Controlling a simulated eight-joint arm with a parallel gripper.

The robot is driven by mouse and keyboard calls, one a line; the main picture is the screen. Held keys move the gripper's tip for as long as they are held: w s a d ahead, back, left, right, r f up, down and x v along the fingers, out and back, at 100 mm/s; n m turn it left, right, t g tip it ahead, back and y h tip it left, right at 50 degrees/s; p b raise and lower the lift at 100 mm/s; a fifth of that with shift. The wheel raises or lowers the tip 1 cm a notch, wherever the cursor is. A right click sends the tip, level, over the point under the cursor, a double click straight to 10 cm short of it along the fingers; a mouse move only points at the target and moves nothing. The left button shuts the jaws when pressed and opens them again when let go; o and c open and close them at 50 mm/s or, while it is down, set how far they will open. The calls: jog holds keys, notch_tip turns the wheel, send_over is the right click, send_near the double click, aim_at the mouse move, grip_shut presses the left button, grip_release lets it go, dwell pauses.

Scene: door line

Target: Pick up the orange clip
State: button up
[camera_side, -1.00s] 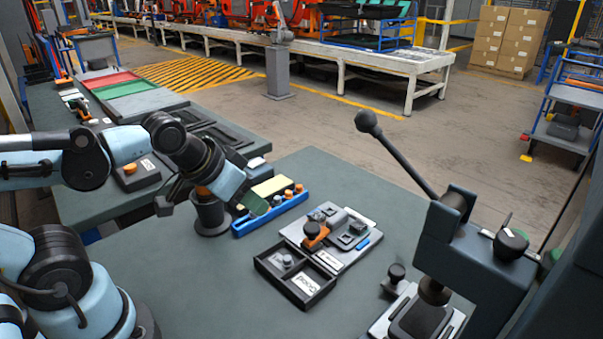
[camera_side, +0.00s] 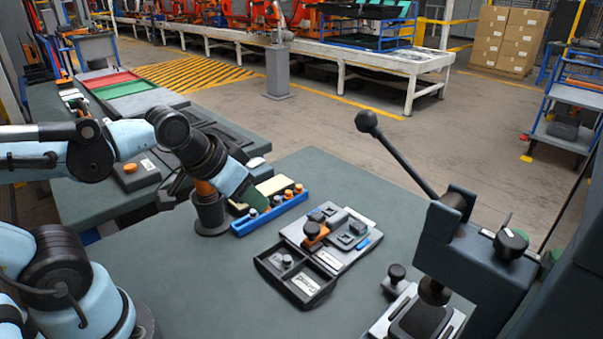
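Small orange-topped pieces (camera_side: 289,193) stand in a narrow blue rack (camera_side: 268,220) near the middle of the table. An orange part with a dark knob (camera_side: 314,235) sits on a light fixture plate (camera_side: 345,258) to the right of the rack. Some orange (camera_side: 205,188) also shows at the top of a dark round holder (camera_side: 210,215), partly behind my arm. I cannot tell which of these is the orange clip. My gripper (camera_side: 246,206) is at the left end of the rack, above or beside it. Its fingertips are too small and covered to read.
A dark two-part tray (camera_side: 269,272) with a small part and a label lies in front of the plate. A lever press (camera_side: 465,245) with a long raised handle stands at the right. Another bench (camera_side: 85,200) adjoins behind my arm.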

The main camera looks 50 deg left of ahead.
jog(key=w+a+r+m+g, duration=0.1)
jog(key=w+a+r+g, duration=0.25)
jog(key=w, duration=0.55)
jog(key=m+g, duration=0.2)
jog(key=g, duration=0.2)
send_near(288, 192)
jog(key=shift+t, duration=0.25)
notch_tip(288, 192, down, 8)
jog(key=shift+s+f, duration=0.1)
jog(key=shift+f, duration=0.15)
grip_shut()
